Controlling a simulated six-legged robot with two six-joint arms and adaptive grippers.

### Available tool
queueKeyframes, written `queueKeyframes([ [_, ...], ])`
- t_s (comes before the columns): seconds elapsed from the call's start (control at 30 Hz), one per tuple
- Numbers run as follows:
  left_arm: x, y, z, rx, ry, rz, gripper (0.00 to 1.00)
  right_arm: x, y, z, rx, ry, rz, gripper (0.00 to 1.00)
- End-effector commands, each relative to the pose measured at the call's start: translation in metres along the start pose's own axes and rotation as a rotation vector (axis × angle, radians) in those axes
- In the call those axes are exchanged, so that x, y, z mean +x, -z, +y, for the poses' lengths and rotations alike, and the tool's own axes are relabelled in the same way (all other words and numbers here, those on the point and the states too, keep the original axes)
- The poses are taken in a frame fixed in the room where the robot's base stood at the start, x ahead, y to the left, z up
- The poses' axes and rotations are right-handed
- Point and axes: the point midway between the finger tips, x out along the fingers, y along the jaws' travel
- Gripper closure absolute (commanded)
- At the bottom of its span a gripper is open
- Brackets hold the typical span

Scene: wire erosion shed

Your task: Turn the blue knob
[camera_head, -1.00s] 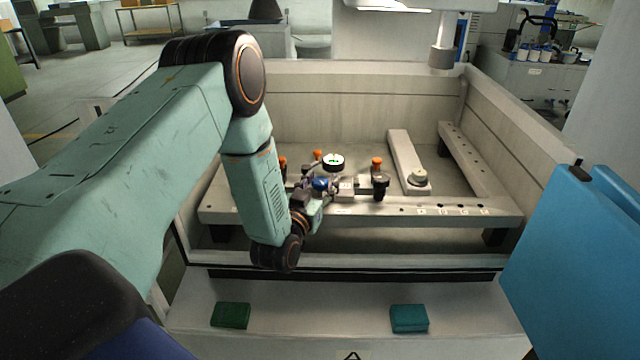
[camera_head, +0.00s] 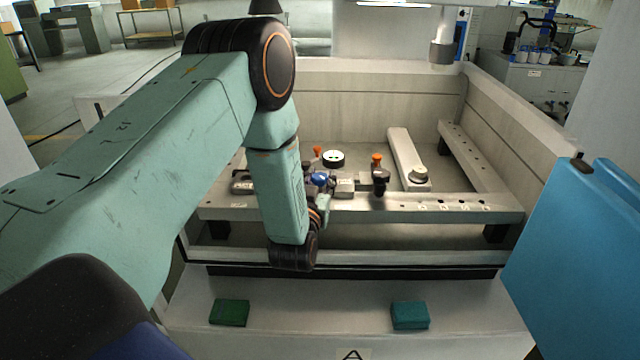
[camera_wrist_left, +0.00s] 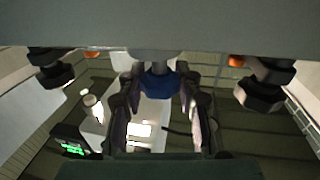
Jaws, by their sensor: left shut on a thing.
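The blue knob (camera_head: 320,179) sits on the metal fixture beam inside the open machine tank, partly hidden by my left wrist. In the left wrist view the blue knob (camera_wrist_left: 158,82) lies between the two fingers. My left gripper (camera_wrist_left: 160,98) is shut on it, with one finger at each side. In the head view the gripper is mostly hidden behind my left forearm and wrist. My right gripper is in neither view.
Black clamps with orange tops (camera_head: 377,166) and a round white dial (camera_head: 333,158) stand close to the knob. The front beam (camera_head: 440,207) spans the tank. Green (camera_head: 229,312) and teal (camera_head: 410,316) blocks lie on the front ledge. A blue panel (camera_head: 575,265) stands at right.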

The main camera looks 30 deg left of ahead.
Motion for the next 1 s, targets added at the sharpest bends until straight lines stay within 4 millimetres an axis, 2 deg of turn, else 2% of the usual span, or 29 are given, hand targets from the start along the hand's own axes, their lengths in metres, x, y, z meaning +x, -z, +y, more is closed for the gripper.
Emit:
queueKeyframes([
  [0.13,0.0002,-0.0003,0.0014,0.0,0.036,0.002,0.98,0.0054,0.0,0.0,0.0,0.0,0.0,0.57],
  [0.5,-0.0001,0.0006,0.0006,-0.001,0.048,0.001,0.98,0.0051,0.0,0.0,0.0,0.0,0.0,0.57],
  [0.53,-0.0001,0.0006,0.0006,-0.001,0.048,0.001,0.64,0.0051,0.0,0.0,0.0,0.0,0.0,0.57],
  [0.8,-0.0003,0.0005,0.0004,0.0,0.048,0.001,0.42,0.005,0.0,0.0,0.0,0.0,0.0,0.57],
  [1.0,-0.0004,0.0004,0.0003,0.0,0.048,0.0,0.42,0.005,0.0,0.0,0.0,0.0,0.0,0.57],
])
